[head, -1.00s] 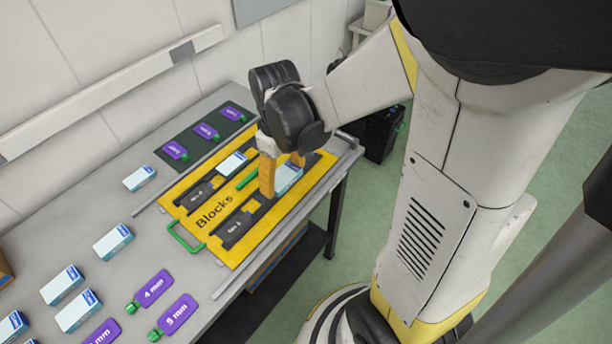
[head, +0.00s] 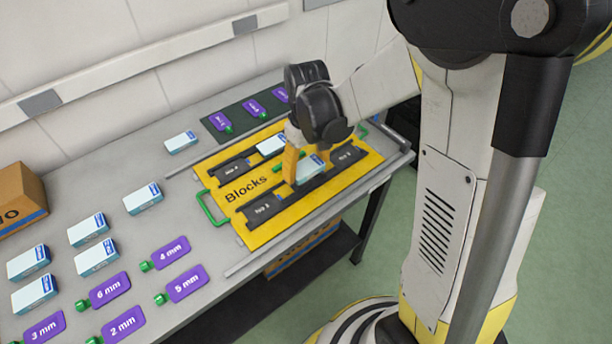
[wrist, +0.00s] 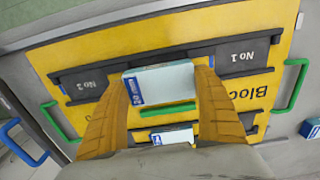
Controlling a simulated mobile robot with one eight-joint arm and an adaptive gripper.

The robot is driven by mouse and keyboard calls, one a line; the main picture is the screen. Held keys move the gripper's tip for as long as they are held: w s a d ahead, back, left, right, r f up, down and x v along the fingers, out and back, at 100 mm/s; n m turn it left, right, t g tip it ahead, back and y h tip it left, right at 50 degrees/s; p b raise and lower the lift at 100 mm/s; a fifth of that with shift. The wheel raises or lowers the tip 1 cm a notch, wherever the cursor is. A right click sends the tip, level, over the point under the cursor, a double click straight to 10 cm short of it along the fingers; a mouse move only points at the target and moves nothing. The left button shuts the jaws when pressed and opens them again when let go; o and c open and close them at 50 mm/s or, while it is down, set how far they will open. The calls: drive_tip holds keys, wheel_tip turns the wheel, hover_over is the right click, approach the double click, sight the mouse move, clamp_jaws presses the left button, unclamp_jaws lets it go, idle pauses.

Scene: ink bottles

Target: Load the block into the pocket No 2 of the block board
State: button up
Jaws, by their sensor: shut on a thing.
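The yellow block board (head: 258,236), marked "Blocks", lies on the grey table with dark labelled pocket strips. My gripper (head: 308,172) is over its front row, its orange fingers shut on a white and blue block (head: 311,169). In the wrist view my gripper (wrist: 163,84) has one finger on each end of the block (wrist: 172,80). The block lies between the No 1 label (wrist: 236,57) and another label (wrist: 90,85), whose number is hard to read. Whether it touches the board is unclear. A second white block (head: 271,145) sits in the back row.
Green handles (head: 212,208) stand at the board's ends, and a green bar (wrist: 168,108) lies between the rows. Purple tags (head: 219,121) lie on a dark mat behind. Loose white blocks (head: 143,198) and purple tags (head: 171,253) are spread at left. A cardboard box (head: 20,200) stands far left.

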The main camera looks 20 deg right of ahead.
sight(307, 177)
drive_tip(key=shift+f+b, duration=0.8)
drive_tip(key=shift+f, duration=1)
drive_tip(key=shift+f, duration=0.2)
drive_tip(key=o, duration=1.2)
wheel_tip(307, 177, up, 13)
drive_tip(key=p, duration=0.5)
drive_tip(key=shift+s+f, duration=0.1)
drive_tip(key=shift+s, duration=0.05)
drive_tip(key=s+r+m+t, duration=0.3)
drive_tip(key=s+r+t, duration=0.4)
drive_tip(key=s, duration=0.5)
wheel_tip(307, 177, up, 2)
drive_tip(key=shift+s+r+m, duration=0.25)
drive_tip(key=shift+s+m, duration=0.05)
